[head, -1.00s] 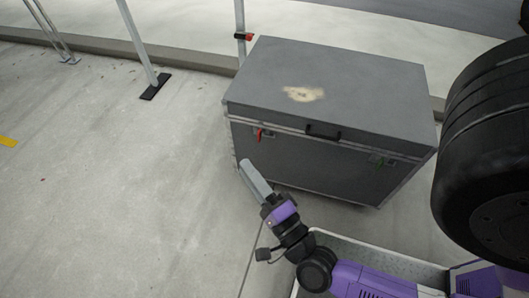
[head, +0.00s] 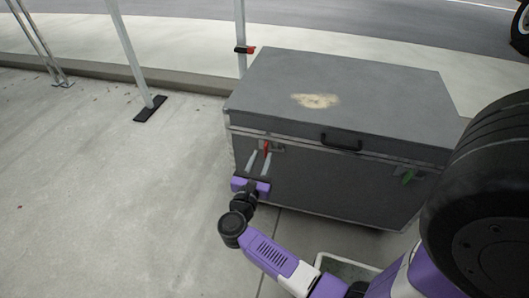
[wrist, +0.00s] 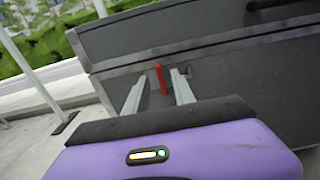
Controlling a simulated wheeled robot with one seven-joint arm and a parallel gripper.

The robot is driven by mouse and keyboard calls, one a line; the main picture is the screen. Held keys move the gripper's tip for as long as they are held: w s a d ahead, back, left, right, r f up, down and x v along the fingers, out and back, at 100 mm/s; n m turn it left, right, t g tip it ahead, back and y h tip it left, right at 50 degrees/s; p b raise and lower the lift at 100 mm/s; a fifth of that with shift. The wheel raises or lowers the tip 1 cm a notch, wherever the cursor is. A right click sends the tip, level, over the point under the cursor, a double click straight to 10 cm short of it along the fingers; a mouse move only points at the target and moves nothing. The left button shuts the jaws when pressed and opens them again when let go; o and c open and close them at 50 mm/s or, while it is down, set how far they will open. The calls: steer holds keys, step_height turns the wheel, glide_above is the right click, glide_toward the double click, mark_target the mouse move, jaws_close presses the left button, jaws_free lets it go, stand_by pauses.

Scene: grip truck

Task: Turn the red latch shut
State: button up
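The red latch (head: 267,148) is on the upper left of the front face of a grey case (head: 330,190), just below the lid seam. In the wrist view the red latch (wrist: 161,78) stands nearly upright, between and beyond my fingertips. My gripper (head: 259,158) is open in front of it, one finger on each side. It also shows open in the wrist view (wrist: 157,80). I cannot tell whether either finger touches the latch. A green latch (head: 408,176) is at the right of the same face.
A black handle (head: 341,142) sits between the latches on the case. A large black tyre (head: 490,200) is close at the right. Metal posts (head: 130,50) stand at the back left. The concrete floor (head: 90,210) at the left is clear.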

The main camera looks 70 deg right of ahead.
mark_target(265, 149)
steer(key=shift+w+d+b, duration=0.15)
steer(key=shift+d+b, duration=0.15)
steer(key=shift+d, duration=1.7)
jaws_close()
